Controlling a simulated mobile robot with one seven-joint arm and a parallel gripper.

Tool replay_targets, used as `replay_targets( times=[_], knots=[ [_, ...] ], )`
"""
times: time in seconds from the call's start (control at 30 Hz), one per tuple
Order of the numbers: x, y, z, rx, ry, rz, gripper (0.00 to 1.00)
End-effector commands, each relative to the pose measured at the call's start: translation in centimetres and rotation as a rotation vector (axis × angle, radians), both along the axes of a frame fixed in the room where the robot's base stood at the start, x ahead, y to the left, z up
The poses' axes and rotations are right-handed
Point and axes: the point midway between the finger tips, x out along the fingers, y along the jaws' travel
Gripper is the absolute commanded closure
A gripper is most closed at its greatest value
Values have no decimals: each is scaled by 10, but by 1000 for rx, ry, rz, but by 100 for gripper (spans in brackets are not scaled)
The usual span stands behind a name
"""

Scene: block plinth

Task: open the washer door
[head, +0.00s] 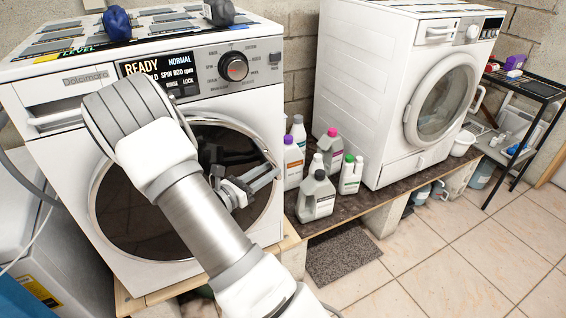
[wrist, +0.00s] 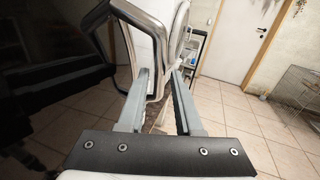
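The front-loading washer (head: 60,180) stands at the left in the head view, with a lit panel. Its round door (head: 130,215) has dark glass and a chrome rim, and looks shut. My arm hides part of it. My gripper (head: 262,178) is at the right side of the door. In the wrist view my gripper (wrist: 160,74) shows two grey fingers apart, with nothing held between them. The door's dark glass (wrist: 45,80) fills the left there. A chrome-edged loop, apparently the door handle (wrist: 128,38), is just ahead of the left finger; I cannot tell if they touch.
Several bottles (head: 317,197) stand on the plinth (head: 345,212) right of the washer. A second white machine (head: 365,80) stands beyond them, then a black rack (head: 535,88). A door (wrist: 233,40) shows far off.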

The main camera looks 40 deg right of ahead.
Motion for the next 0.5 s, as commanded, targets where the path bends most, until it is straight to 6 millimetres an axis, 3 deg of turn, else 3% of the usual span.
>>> replay_targets(
  times=[0.2,0.5],
  knots=[
    [3,-41,-1,0,-1,-4,66],
    [6,-61,0,0,-1,1,66]
  ],
)
